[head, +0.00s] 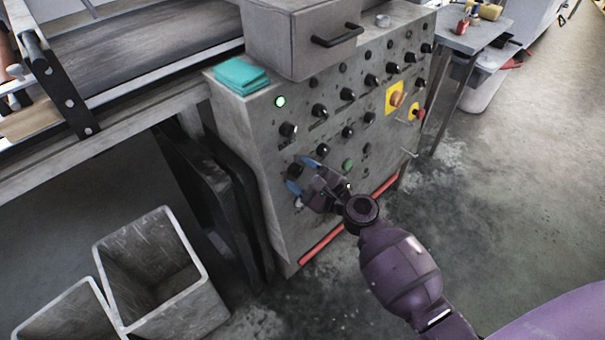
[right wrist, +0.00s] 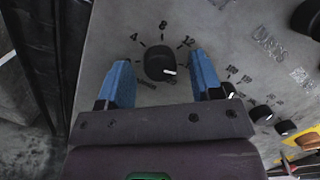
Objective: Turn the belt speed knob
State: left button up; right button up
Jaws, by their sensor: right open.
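A black knob (right wrist: 160,66) with a white pointer mark sits on the grey panel, ringed by a printed scale that shows 4, 8 and 12. The white mark points right, a little below the 12. My right gripper (right wrist: 162,82) is open, with one blue finger on each side of the knob and a gap to it on both sides. In the head view my right gripper (head: 304,174) is at the panel's lower left, and the knob (head: 295,170) shows between its blue fingertips. I cannot tell how far the fingertips are from the panel face. My left gripper is not in view.
A grey box (head: 290,40) and teal cloth (head: 240,73) lie on top. Bins (head: 165,285) stand at lower left. Floor at right is clear.

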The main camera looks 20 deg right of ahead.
jog(key=c, duration=0.9)
jog(key=shift+n, duration=0.3)
